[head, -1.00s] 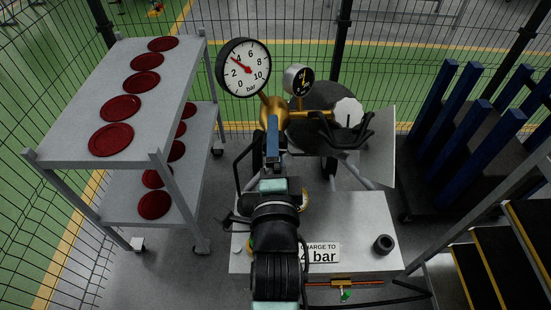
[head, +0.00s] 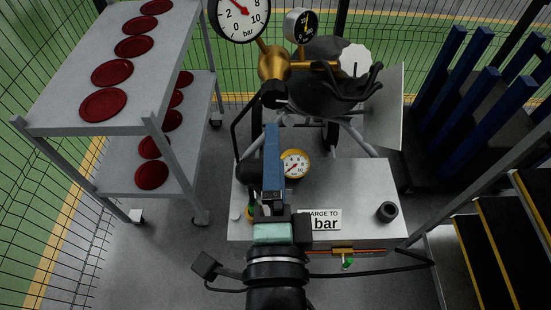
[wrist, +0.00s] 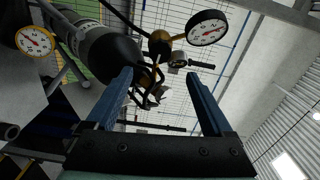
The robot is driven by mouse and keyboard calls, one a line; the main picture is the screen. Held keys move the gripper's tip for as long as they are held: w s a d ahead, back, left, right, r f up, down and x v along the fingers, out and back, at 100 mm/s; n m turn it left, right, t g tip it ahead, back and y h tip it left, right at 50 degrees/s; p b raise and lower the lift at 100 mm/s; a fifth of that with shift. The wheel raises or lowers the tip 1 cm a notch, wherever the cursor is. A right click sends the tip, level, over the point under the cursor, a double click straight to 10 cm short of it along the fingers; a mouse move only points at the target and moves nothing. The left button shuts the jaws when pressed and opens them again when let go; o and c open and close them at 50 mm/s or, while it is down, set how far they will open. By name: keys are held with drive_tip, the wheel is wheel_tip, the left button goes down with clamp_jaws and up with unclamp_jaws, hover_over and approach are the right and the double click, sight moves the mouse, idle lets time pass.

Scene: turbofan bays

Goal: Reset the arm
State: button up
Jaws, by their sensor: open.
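My gripper (head: 271,130) points up and away over the grey bench in the head view, where its blue fingers overlap. In the wrist view my gripper (wrist: 160,82) shows its two blue fingers wide apart with nothing between them. A small yellow-rimmed gauge (head: 294,164) sits just right of the fingers in the head view; it also shows at the left of the wrist view (wrist: 35,41). The arm extends from the bottom of the head view, in front of the bench, hiding part of it.
A grey bench (head: 350,200) carries a "bar" label and a black ring (head: 387,212). Behind it are brass fittings with a large white gauge (head: 239,14). A shelf cart (head: 75,75) with red discs stands left; a blue-post rack (head: 480,110) and steps (head: 490,250) stand right.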

idle(0.5)
wheel_tip(320, 180, up, 38)
drive_tip(key=n+t, duration=0.9)
drive_tip(key=n, duration=0.7)
drive_tip(key=shift+s+n, duration=0.2)
drive_tip(key=shift+n, duration=0.2)
drive_tip(key=shift+f+b, duration=0.25)
drive_tip(key=shift+b, duration=0.1)
